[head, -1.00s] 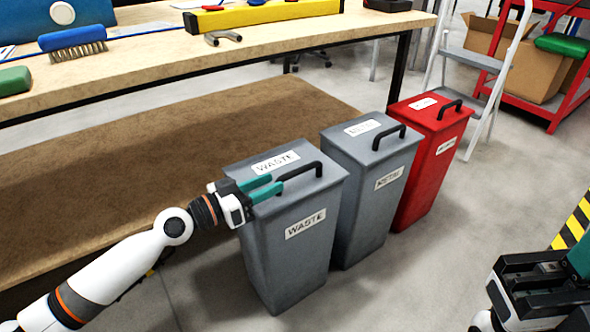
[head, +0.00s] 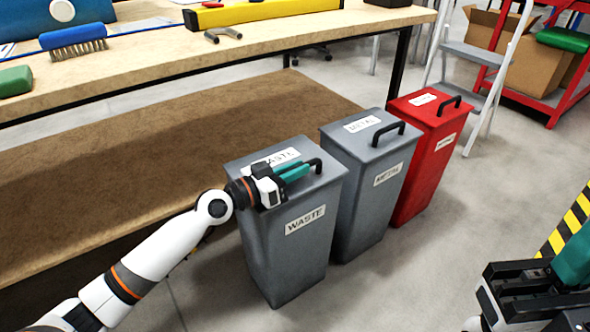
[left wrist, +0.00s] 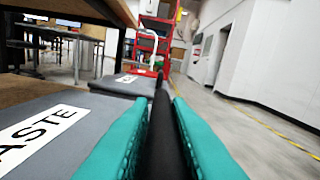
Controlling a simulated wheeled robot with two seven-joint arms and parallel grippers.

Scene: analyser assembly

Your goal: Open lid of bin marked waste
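The grey waste bin (head: 285,250) stands on the floor in front of the workbench, with "WASTE" labels on its lid and front. Its lid is closed. My left gripper (head: 304,166) is over the lid, with its teal fingers on either side of the black bin handle (head: 317,163). In the left wrist view the handle (left wrist: 165,130) runs lengthwise between the fingers and fills the narrow gap, so the gripper looks shut on it. The lid's label (left wrist: 38,138) shows at left there. My right gripper (head: 545,290) is at the lower right edge, partly cut off.
A grey metal bin (head: 365,205) stands close to the right of the waste bin, then a red bin (head: 420,175). The workbench (head: 190,65) and its brown lower shelf (head: 130,165) lie behind and left. A stepladder (head: 475,62) stands behind the bins. Floor in front is clear.

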